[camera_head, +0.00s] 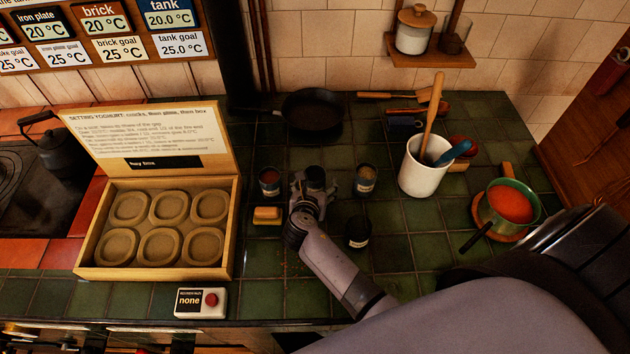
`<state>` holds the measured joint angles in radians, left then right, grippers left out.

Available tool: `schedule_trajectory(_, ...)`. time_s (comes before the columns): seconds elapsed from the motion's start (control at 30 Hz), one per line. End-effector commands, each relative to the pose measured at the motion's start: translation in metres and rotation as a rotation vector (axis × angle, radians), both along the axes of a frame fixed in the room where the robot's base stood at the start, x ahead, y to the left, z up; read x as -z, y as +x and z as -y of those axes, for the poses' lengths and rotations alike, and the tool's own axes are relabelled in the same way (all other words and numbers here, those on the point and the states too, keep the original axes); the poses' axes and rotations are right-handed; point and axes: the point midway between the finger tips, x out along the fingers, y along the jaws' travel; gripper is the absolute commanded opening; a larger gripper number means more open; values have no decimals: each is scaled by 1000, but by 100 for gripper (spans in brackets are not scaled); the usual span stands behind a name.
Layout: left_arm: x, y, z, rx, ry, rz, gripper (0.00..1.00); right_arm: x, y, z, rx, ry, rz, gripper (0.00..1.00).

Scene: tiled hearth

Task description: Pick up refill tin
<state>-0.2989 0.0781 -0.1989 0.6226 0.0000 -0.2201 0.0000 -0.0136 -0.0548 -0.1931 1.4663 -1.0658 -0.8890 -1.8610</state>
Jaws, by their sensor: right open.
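Several small dark tins or jars stand on the green tiled top; I cannot read which is the refill tin. One dark tin (316,177) is at my right gripper (311,184), which is open with its fingers beside or around it; contact cannot be made out. A tin with a reddish top (269,180) stands to its left. A tin with a pale label (365,180) stands to its right. A black tin (358,232) stands nearer me, right of my right forearm. My left gripper is not in view.
An open wooden box (88,256) with round moulds stands left. A yellow block (266,216) lies near the tins. A white crock (424,180) with utensils and a green pot (509,233) stand right. A black pan (311,112) lies behind.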

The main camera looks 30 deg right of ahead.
Motion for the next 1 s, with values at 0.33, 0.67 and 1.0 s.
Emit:
schedule_trajectory(0.33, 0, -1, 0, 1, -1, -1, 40, 2, 2, 2, 0, 1, -1, 66)
schedule_trajectory(0.67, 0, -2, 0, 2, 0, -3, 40, 2, 2, 2, 0, 1, -1, 44)
schedule_trajectory(1.0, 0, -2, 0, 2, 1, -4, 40, 2, 2, 1, 0, 1, 0, 22)
